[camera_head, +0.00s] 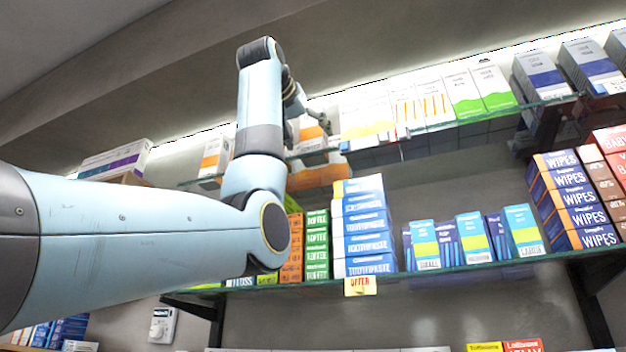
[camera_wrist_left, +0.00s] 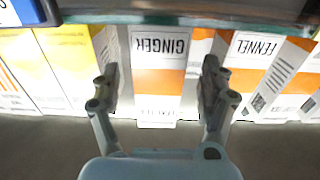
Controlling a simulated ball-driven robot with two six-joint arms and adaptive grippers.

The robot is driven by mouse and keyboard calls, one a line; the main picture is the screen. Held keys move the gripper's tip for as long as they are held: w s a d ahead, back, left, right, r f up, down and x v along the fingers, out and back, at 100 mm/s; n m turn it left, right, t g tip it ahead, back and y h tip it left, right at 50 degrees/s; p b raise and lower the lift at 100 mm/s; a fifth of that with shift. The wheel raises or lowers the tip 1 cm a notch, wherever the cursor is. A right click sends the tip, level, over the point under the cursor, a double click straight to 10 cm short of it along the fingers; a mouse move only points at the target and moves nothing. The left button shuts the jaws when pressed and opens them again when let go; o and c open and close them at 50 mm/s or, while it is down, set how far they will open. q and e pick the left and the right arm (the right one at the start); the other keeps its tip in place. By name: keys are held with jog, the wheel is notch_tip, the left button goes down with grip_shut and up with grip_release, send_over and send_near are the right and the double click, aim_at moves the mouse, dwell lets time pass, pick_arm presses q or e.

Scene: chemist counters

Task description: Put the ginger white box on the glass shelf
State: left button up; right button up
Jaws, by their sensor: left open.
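The ginger white box (camera_wrist_left: 158,60), white with an orange band, shows upside down in the left wrist view, its label reading GINGER. My left gripper (camera_wrist_left: 161,80) is open, with one finger on each side of the box. The box's base is at the glass shelf edge (camera_wrist_left: 180,18). In the head view my left gripper (camera_head: 308,112) is at the upper glass shelf (camera_head: 440,127), in front of a white and orange box (camera_head: 312,134), partly hidden by my arm. My right gripper is not in view.
A fennel box (camera_wrist_left: 252,60) stands close beside the ginger box, and yellow and white boxes (camera_wrist_left: 68,65) stand on the other side. The lower glass shelf (camera_head: 450,270) holds toothpaste boxes (camera_head: 362,228) and wipes boxes (camera_head: 575,200). Both shelves are crowded.

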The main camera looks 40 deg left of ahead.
pick_arm(q)
jog(key=b+v, duration=0.2)
jog(key=v, duration=0.6)
jog(key=shift+s+b, duration=0.2)
jog(key=shift+b, duration=0.2)
jog(key=shift+w+d, duration=0.1)
